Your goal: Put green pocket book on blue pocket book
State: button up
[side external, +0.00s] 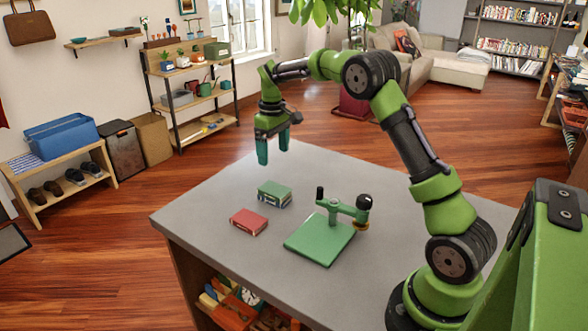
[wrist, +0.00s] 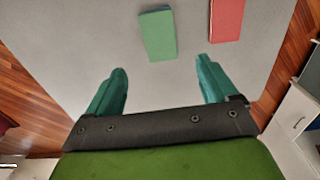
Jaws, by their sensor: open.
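No separate blue pocket book is plain in either view. My gripper (side external: 273,154) is open and empty, pointing down above the table beyond the green book. In the wrist view its two teal fingers (wrist: 160,66) are spread wide with bare table between them.
A red book (side external: 248,222) lies close to the green book; it also shows in the wrist view (wrist: 226,19). A green plate with an upright handled fixture (side external: 320,240) stands to the right. The table's left front (side external: 195,225) is clear. Shelves stand well away.

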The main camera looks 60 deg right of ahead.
jog(key=s+a+r+m+t, duration=0.1)
jog(key=s+a+r+t, duration=0.1)
jog(key=s+a+r, duration=0.45)
jog(key=s+a+r+m+t+y, duration=0.1)
jog(key=s+a+t, duration=0.1)
jog(key=s+a, duration=0.4)
jog(key=s+a+r+m+t+y, duration=0.1)
jog(key=s+a+r+m+t, duration=0.1)
jog(key=s+a, duration=0.5)
jog(key=s+t, duration=0.1)
jog(key=s, duration=0.5)
jog(key=shift+s+r, duration=0.3)
